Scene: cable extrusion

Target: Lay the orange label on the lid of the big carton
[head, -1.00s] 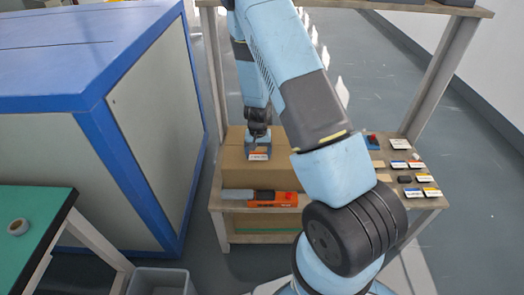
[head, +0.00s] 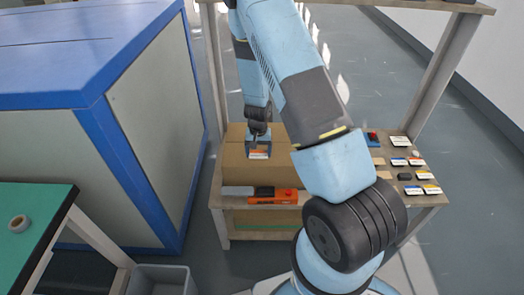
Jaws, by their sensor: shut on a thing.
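The big carton (head: 237,172) is a brown box on the wooden shelf, left of my forearm. Its right part is hidden behind my arm. My gripper (head: 258,142) points down over the carton's lid and is shut on a small label (head: 259,154) with an orange band and white face. The label is over the front part of the lid. I cannot tell whether it touches the lid.
An orange and grey tool (head: 274,196) lies in front of the carton. Several small labels (head: 415,161) lie at the shelf's right end. A blue-framed cabinet (head: 150,130) stands close on the left.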

